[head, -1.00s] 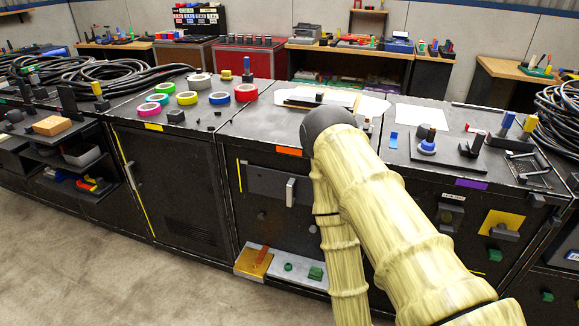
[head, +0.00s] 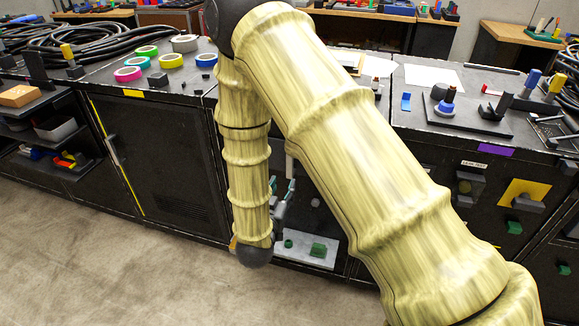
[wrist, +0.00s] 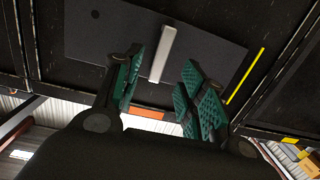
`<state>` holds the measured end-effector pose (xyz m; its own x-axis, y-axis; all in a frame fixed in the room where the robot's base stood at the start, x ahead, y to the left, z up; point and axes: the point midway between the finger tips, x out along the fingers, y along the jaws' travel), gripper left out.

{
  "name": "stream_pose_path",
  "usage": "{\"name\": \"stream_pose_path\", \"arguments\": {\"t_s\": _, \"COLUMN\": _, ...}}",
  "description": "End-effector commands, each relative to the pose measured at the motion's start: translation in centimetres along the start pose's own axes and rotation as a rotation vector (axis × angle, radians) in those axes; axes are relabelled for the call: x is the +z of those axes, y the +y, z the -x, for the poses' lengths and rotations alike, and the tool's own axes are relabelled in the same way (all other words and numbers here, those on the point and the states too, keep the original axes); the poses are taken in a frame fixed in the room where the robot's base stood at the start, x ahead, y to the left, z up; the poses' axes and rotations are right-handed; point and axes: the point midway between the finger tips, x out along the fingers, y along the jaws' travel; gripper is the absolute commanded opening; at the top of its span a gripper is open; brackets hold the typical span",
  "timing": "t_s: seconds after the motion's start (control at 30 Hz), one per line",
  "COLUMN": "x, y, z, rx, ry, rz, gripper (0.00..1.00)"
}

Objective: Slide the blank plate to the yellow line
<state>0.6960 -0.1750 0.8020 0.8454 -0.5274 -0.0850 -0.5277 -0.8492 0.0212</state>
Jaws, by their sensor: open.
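The blank plate (wrist: 110,32) is a flat dark grey panel on the black cabinet front, with a pale bar handle (wrist: 162,55) standing out from it. The yellow line (wrist: 246,76) is a thin stripe to the right of the plate in the wrist view, with a dark gap between them. My gripper (wrist: 164,62) is open, its green-padded fingers on either side of the handle in the picture; I see no contact. In the head view my gripper (head: 283,200) is small beside my forearm, which hides most of the plate and the line.
A low shelf (head: 300,249) with green blocks juts out below my gripper. An orange strip (wrist: 148,114) marks the cabinet edge in the wrist view. Tape rolls (head: 128,74) and a fixture board (head: 468,118) stand on the worktops. The floor at left is clear.

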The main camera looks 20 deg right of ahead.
Motion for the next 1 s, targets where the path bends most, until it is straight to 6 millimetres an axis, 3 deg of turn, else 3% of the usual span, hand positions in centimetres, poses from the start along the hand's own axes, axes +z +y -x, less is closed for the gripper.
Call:
{"name": "stream_pose_path", "arguments": {"t_s": 0.1, "x": -1.9, "y": -0.7, "z": 0.0, "rx": 0.03, "ry": 0.071, "rz": -0.02, "gripper": 0.41}}
{"name": "stream_pose_path", "arguments": {"t_s": 0.27, "x": -2.7, "y": -0.8, "z": -0.8, "rx": 0.041, "ry": 0.091, "rz": -0.026, "gripper": 0.41}}
{"name": "stream_pose_path", "arguments": {"t_s": 0.8, "x": -3.3, "y": -0.4, "z": -8.7, "rx": 0.04, "ry": 0.088, "rz": -0.024, "gripper": 0.41}}
{"name": "stream_pose_path", "arguments": {"t_s": 1.0, "x": -3.4, "y": -0.4, "z": -10.3, "rx": 0.038, "ry": 0.087, "rz": -0.023, "gripper": 0.41}}
